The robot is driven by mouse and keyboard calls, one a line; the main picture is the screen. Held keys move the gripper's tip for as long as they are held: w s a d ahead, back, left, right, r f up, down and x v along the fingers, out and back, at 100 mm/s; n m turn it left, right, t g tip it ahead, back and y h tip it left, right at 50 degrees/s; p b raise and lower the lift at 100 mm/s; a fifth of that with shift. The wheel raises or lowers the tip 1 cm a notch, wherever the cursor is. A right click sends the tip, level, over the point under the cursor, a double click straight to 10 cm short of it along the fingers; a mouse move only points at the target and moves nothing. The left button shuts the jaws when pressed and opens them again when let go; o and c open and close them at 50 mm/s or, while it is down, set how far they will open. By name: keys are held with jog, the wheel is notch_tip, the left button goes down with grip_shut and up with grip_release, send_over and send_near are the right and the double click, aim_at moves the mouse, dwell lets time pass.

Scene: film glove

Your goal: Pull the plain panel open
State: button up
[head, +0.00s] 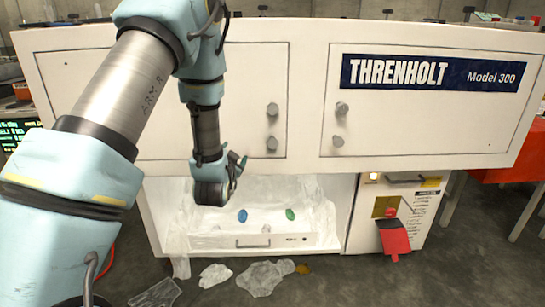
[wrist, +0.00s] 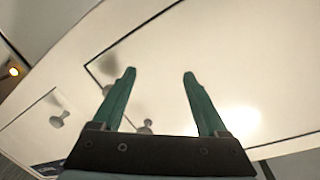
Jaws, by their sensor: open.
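The plain panel (head: 240,75) is the unlabelled left door of the white cabinet and looks shut. It carries two round knobs near its right edge, an upper knob (head: 272,109) and a lower knob (head: 272,143). My gripper (head: 238,163) is in front of the cabinet, left of and slightly below the lower knob in the head view. In the wrist view my gripper (wrist: 159,75) has its two green fingers spread, with nothing held between them. The plain panel (wrist: 215,50) fills much of that view, and a knob (wrist: 146,126) shows low between the fingers.
The right door (head: 430,120) bears a blue THRENHOLT label (head: 435,74) and two knobs. Below is an open bay (head: 325,205) with clear film, a blue and a green item. A red flap (head: 395,238) hangs at lower right. Film scraps (head: 265,278) lie on the floor.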

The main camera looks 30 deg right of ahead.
aim_at(272, 145)
jog(key=s+d+f+m+t+h+b, duration=0.2)
jog(key=s+d+f+m+h, duration=0.1)
jog(key=s+d+m+h, duration=0.3)
jog(key=shift+n+y, duration=0.3)
jog(key=shift+n, duration=0.4)
jog(key=x, duration=0.7)
jog(key=d+p+x, duration=0.1)
jog(key=x, duration=0.3)
jog(key=shift+s+f, duration=0.1)
jog(key=shift+s, duration=0.35)
grip_shut()
